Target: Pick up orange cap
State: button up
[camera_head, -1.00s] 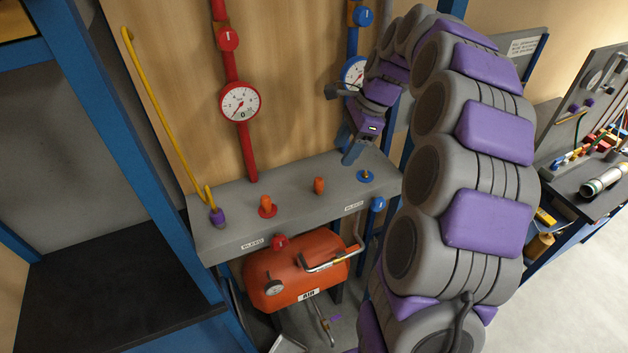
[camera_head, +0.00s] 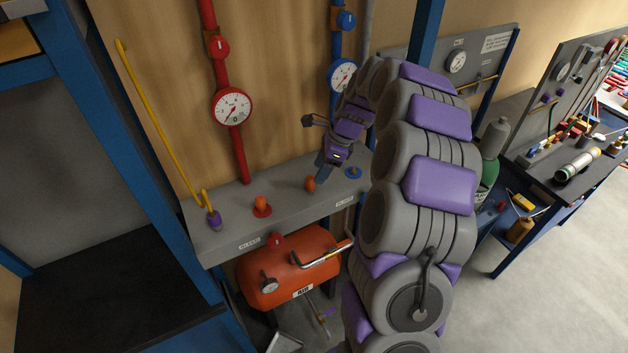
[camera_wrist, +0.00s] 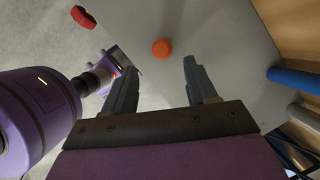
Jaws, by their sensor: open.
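An orange cap (camera_head: 310,184) stands on the grey shelf (camera_head: 285,207), between the red-based fitting and the blue-based fitting. In the wrist view the cap (camera_wrist: 161,48) shows as a small orange disc on the grey surface, ahead of the fingertips and between their lines. My gripper (camera_head: 322,172) is just above and right of the cap in the head view. In the wrist view my gripper (camera_wrist: 160,68) has its two fingers apart with nothing between them. A second orange piece (camera_head: 260,202) sits on a red base to the left; whether it is also a cap is unclear.
A yellow rod (camera_head: 160,130) rises from a purple fitting (camera_head: 214,220) at the shelf's left. A red pipe (camera_head: 221,70) and a blue pipe with gauges stand behind. An orange air tank (camera_head: 290,265) lies below. A red knob (camera_wrist: 83,17) shows in the wrist view.

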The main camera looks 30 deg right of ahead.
aim_at(311, 179)
jog(key=a, duration=0.2)
jog(key=shift+w+a+f, duration=0.1)
jog(key=shift+a+f, duration=0.25)
jog(key=shift+f, duration=0.2)
jog(key=d+f, duration=0.2)
jog(key=f, duration=0.1)
jog(key=w+d+f, duration=0.1)
jog(key=f, duration=0.1)
jog(key=shift+w+d+p, duration=0.1)
jog(key=shift+d+p, duration=0.05)
jog(key=shift+p, duration=0.15)
jog(key=a, duration=0.4)
jog(key=shift+r, duration=0.25)
jog(key=shift+c, duration=1.4)
jog(key=shift+a, duration=0.1)
jog(key=shift+c, duration=0.7)
jog(key=shift+d+f, duration=0.1)
jog(key=shift+d, duration=0.15)
jog(key=shift+c, duration=0.8)
jog(key=shift+d, duration=0.9)
jog(key=c, duration=0.3)
jog(key=shift+d, duration=0.1)
jog(key=shift+c, duration=0.9)
